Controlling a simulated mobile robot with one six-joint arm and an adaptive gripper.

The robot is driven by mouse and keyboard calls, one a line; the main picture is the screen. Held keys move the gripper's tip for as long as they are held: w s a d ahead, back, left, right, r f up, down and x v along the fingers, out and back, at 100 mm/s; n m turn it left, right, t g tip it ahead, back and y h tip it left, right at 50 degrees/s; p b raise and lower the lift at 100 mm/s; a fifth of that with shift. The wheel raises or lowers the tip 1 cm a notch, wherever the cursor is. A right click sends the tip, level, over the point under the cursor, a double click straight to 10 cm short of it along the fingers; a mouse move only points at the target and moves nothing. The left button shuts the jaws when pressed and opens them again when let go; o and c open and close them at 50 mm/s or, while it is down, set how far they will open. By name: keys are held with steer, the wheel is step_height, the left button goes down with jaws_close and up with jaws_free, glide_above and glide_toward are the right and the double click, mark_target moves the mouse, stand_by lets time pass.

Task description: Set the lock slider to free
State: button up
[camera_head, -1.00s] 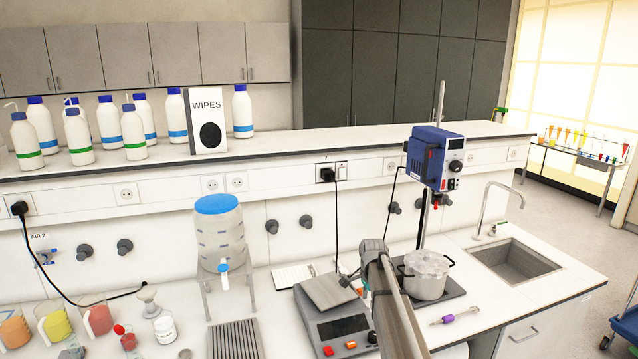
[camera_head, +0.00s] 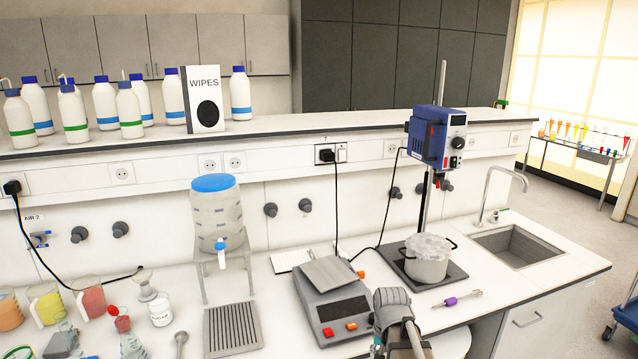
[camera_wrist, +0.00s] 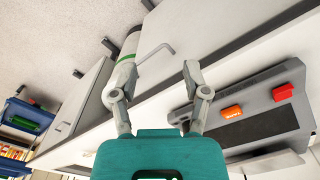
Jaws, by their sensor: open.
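I cannot make out a lock slider for certain. The overhead stirrer (camera_head: 436,137) is a blue box on an upright rod, with a small red part (camera_head: 437,188) under it. The grey balance (camera_head: 333,302) has a red and an orange button in front, and a small orange part (camera_head: 361,274) shows at its right rear. My gripper (camera_wrist: 157,80) is open and empty in the wrist view, with the balance (camera_wrist: 250,115) to its right. In the head view only my arm shows clearly, at the bottom beside the balance.
A pot (camera_head: 427,262) with a clear cover stands under the stirrer. A dispenser tank (camera_head: 216,215) on a stand is left of the balance, and glassware crowds the far left.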

steer(key=s+f+n+b, duration=0.1)
steer(key=s+f+n, duration=0.1)
steer(key=s, duration=0.6)
steer(key=shift+s+d+f+n+b, duration=0.15)
steer(key=shift+s+f+n+b, duration=0.2)
steer(key=shift+n, duration=0.55)
steer(key=shift+w, duration=0.1)
stand_by(2.0)
